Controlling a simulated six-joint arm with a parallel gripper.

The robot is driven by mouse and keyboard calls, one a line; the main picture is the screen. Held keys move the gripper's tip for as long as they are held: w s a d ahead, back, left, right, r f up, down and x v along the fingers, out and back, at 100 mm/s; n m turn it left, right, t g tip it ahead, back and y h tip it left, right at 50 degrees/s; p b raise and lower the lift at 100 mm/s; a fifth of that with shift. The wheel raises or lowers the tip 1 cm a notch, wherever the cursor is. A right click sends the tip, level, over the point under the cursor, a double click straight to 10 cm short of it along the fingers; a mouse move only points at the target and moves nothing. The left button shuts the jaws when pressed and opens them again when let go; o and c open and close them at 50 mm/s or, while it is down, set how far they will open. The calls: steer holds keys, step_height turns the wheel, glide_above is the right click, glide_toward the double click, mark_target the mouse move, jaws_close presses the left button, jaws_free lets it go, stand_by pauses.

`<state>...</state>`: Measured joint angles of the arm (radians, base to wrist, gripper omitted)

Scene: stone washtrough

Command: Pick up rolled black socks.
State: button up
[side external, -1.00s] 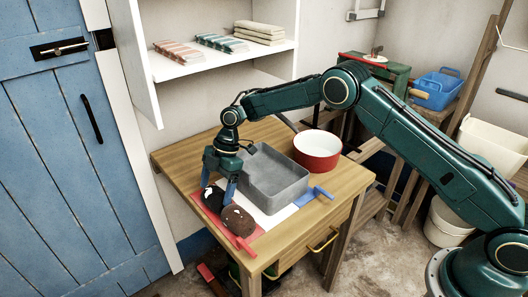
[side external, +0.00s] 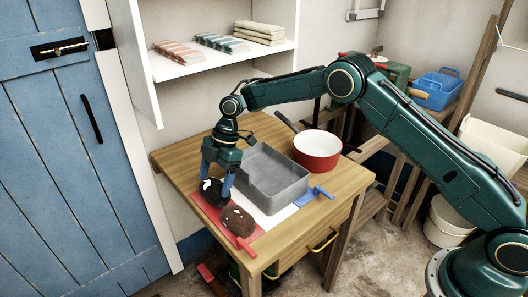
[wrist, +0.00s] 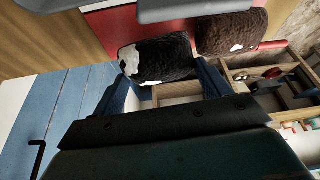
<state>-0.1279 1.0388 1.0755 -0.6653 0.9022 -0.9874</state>
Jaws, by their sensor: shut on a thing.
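The rolled black socks (side external: 211,191), dark and fuzzy with a white patch, are between the fingers of my gripper (side external: 217,178) in the side view. In the wrist view the black roll (wrist: 165,60) lies across the fingertips of my gripper (wrist: 165,85), one finger at each end. My gripper is shut on it. The roll is over the red mat (side external: 205,215), seemingly raised a little; the gap beneath it is hard to see. A brown roll (side external: 238,220) with a white patch lies close beside it on the mat, also in the wrist view (wrist: 232,32).
A grey stone trough (side external: 275,190) stands just right of my gripper on the wooden table (side external: 185,160). A red bowl with a white inside (side external: 317,158) is behind it. A blue handle (side external: 318,194) lies at the right. A shelf (side external: 215,55) is above the table's back.

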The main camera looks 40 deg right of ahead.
mark_target(216, 181)
steer(key=shift+r, duration=3.6)
steer(key=s+d+r+m+t+h, duration=0.1)
steer(key=s+d+r+m+t, duration=0.2)
steer(key=d+m, duration=0.5)
steer(key=s+d+r+m+t+h, duration=0.1)
steer(key=s+d+r+m, duration=0.2)
steer(key=s+d+m, duration=0.5)
steer(key=w+d+n, duration=0.3)
steer(key=d+n, duration=0.1)
steer(key=d, duration=0.7)
steer(key=w+d+n+g+y, duration=0.1)
steer(key=w+d+n, duration=0.3)
steer(key=d, duration=0.7)
steer(key=shift+d+n+y, duration=0.3)
steer(key=shift+n, duration=0.1)
